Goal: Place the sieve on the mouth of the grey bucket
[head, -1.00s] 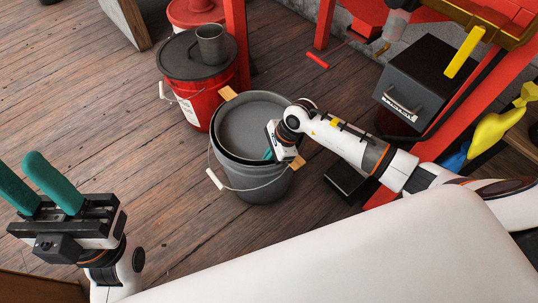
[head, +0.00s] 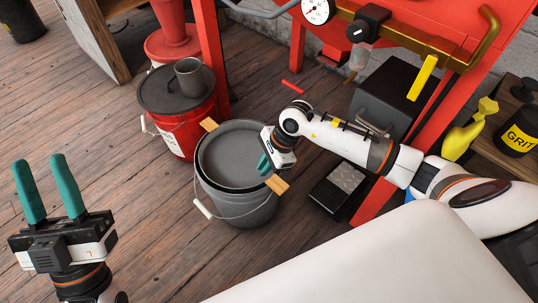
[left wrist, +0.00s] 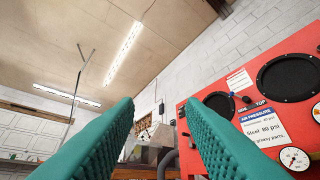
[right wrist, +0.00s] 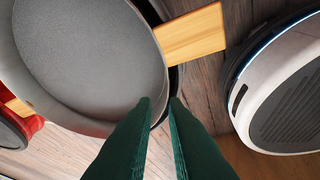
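The sieve (head: 235,158) is a round grey pan with two wooden handles. It lies over the mouth of the grey bucket (head: 240,208), roughly level. A dark band shows between its rim and the bucket at the near left; I cannot tell if it rests fully on the bucket. My right gripper (head: 264,164) is at the sieve's right rim, beside the near wooden handle (head: 277,184). In the right wrist view its fingers (right wrist: 160,105) are close together astride the rim of the sieve (right wrist: 90,60). My left gripper (head: 48,188) is open, empty and pointing up at the left.
A red bucket (head: 188,130) with a dark lid and a metal cup (head: 188,74) stands behind left. A red frame post (head: 212,60) rises behind the grey bucket. A dark box (head: 385,100) and a yellow bottle (head: 468,130) are at right. The wooden floor at left is clear.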

